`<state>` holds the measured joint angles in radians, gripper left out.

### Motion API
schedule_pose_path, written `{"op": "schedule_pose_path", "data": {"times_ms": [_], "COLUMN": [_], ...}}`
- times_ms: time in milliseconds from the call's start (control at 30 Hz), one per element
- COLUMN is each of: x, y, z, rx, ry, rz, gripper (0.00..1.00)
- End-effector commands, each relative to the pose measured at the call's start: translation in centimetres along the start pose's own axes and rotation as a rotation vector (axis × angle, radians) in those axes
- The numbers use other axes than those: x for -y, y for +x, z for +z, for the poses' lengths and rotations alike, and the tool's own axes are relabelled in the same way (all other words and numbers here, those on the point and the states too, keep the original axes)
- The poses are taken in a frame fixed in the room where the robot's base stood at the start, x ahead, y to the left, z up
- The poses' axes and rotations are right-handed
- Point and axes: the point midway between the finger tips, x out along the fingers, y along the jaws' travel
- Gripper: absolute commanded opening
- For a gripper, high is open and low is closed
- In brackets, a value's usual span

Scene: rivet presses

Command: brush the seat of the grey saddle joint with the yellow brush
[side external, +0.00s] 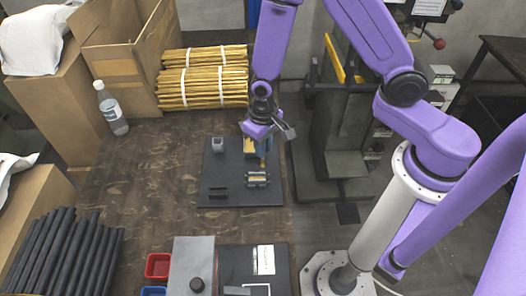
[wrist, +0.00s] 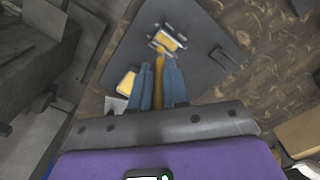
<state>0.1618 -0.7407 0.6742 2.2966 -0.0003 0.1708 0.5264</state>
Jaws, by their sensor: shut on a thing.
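My gripper (wrist: 160,75) is shut on the yellow brush (wrist: 159,68), which shows between its blue fingers in the wrist view. In the side view my gripper (side external: 262,150) is over the dark mat, with the brush (side external: 263,162) pointing down. The grey saddle joint (side external: 257,180) lies on the mat just in front of the brush. In the wrist view the joint (wrist: 168,41) has grey metal parts around a yellow patch. The brush tip is close to the joint's near edge; I cannot tell whether they touch.
The dark mat (side external: 226,168) also holds a grey block (side external: 217,145) and a black bracket (side external: 218,193). A yellow-topped piece (wrist: 128,80) is left of my fingers in the wrist view. Red bin (side external: 158,266), bottle (side external: 111,110) and bundled rods (side external: 203,80) stand farther off.

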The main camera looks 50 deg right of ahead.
Motion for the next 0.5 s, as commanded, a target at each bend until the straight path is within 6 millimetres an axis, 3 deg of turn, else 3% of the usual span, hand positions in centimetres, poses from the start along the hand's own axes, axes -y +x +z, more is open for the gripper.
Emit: {"op": "schedule_pose_path", "data": {"times_ms": [200, 500], "x": [0.0, 0.0], "y": [-1.3, -1.5], "z": [0.0, 0.0], "rx": [0.000, 0.000], "ry": [0.000, 0.000], "rz": [0.000, 0.000], "gripper": [0.00, 0.00]}}
